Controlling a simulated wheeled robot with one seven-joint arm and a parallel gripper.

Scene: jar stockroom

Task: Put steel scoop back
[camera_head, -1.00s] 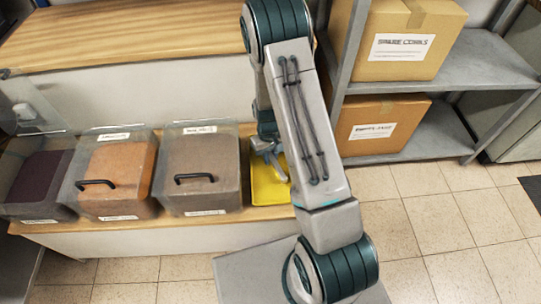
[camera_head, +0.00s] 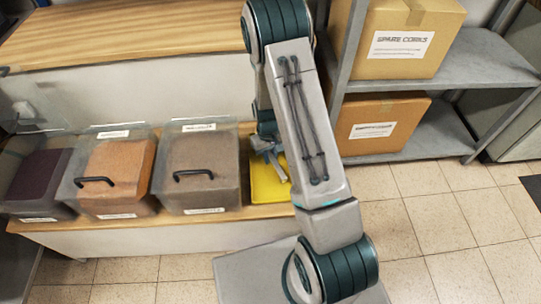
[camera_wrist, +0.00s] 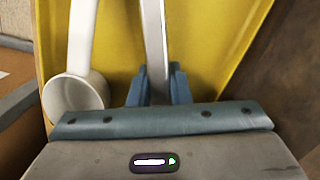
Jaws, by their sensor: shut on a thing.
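My gripper (camera_wrist: 155,88) is shut on the grey metal handle of the steel scoop (camera_wrist: 153,35). The handle runs up out of the wrist view, and the scoop's bowl is not clear in either view. A yellow tray (camera_wrist: 215,50) lies behind the handle; I cannot tell whether the scoop touches it. A white scoop (camera_wrist: 75,97) with a round cup is in the tray, left of my fingers. In the head view, my gripper (camera_head: 275,163) is over the yellow tray (camera_head: 262,192), partly hidden by my arm.
Left of the tray are clear bins on the wooden bench (camera_head: 150,222): a brown one (camera_head: 200,165), an orange one (camera_head: 117,165) and a dark one (camera_head: 38,180). The two nearer bins have black handles. A metal shelf (camera_head: 470,65) with cardboard boxes stands right.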

